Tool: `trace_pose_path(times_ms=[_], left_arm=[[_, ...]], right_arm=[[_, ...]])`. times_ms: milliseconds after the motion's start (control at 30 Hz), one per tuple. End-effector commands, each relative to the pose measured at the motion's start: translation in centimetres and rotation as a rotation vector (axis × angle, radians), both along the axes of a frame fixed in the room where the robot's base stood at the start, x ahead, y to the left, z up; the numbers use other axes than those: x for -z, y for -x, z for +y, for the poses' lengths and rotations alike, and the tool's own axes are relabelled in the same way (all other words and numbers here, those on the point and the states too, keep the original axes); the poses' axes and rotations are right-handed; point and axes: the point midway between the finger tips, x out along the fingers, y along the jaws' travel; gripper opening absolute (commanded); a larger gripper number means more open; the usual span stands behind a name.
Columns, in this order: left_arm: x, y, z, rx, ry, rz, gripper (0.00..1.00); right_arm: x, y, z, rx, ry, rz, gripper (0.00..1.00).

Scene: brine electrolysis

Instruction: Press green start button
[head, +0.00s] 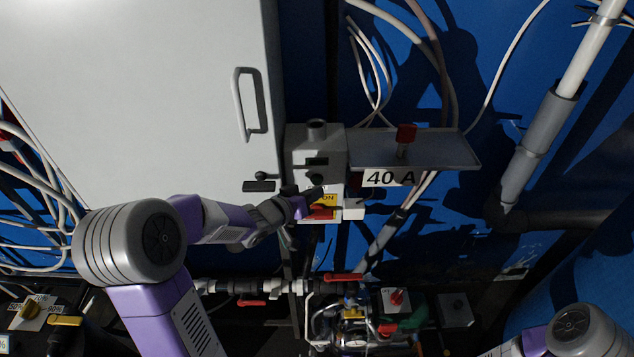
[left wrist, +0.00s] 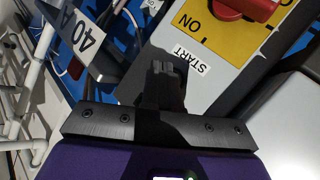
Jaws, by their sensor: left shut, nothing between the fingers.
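A grey control box (head: 305,150) stands beside the cabinet in the head view. Its yellow ON plate (head: 330,199) carries a red rotary switch (head: 321,212); the plate (left wrist: 192,20) and switch (left wrist: 245,6) also show in the left wrist view. A white START label (left wrist: 190,58) lies beside my left gripper's fingertips (left wrist: 166,72). I cannot make out a green start button; the fingers and their shadow cover the area beside the label. My left gripper (head: 312,198) is shut and empty, in front of the box. Whether it touches the box is unclear. My right gripper is out of view.
A large white cabinet (head: 150,90) with a handle (head: 241,104) fills the left. A grey shelf (head: 450,150) with a 40 A label (head: 389,178) and a red-topped part (head: 405,135) juts out right of the box. Pipes with red valve handles (head: 343,277) run below.

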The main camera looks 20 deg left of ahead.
Motion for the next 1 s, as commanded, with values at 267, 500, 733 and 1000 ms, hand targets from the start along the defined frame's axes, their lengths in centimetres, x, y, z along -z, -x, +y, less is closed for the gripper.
trace_pose_path(times_ms=[267,500,733,1000], left_arm=[[-0.04,-0.27,0.14,0.000,0.000,0.000,0.00],[0.00,-0.78,0.37,0.000,0.000,0.000,0.00],[0.01,-0.77,0.37,0.000,0.000,0.000,0.00],[-0.02,-0.98,0.48,0.000,0.000,0.000,0.00]], right_arm=[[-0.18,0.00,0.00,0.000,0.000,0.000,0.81],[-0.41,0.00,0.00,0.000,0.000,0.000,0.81],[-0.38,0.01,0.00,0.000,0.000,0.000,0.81],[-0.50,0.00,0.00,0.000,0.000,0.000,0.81]])
